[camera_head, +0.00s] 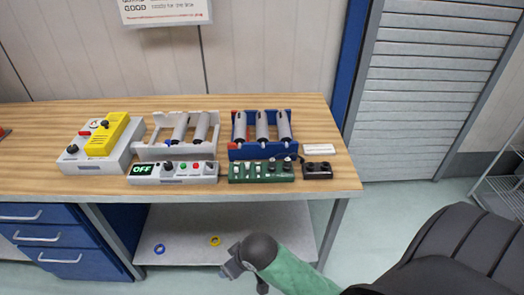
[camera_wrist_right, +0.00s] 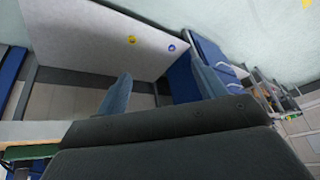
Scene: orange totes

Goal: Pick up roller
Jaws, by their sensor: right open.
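Two grey rollers (camera_head: 201,127) lie side by side in a white rack (camera_head: 157,128) on the wooden workbench. Three more grey rollers (camera_head: 262,126) sit in a blue rack (camera_head: 275,152) to its right. My right gripper (camera_head: 231,262) is in front of the bench, below its top and apart from the racks. In the right wrist view my right gripper (camera_wrist_right: 160,88) has its two fingers spread with nothing between them. No roller can be made out in that view. My left gripper is not in view.
On the bench (camera_head: 40,180) stand a grey box with a yellow part (camera_head: 107,133), an OFF display panel (camera_head: 172,173), a green switch board (camera_head: 261,172) and a small dark box (camera_head: 318,170). A yellow ring (camera_head: 215,240) and blue ring (camera_head: 159,249) lie on the lower shelf.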

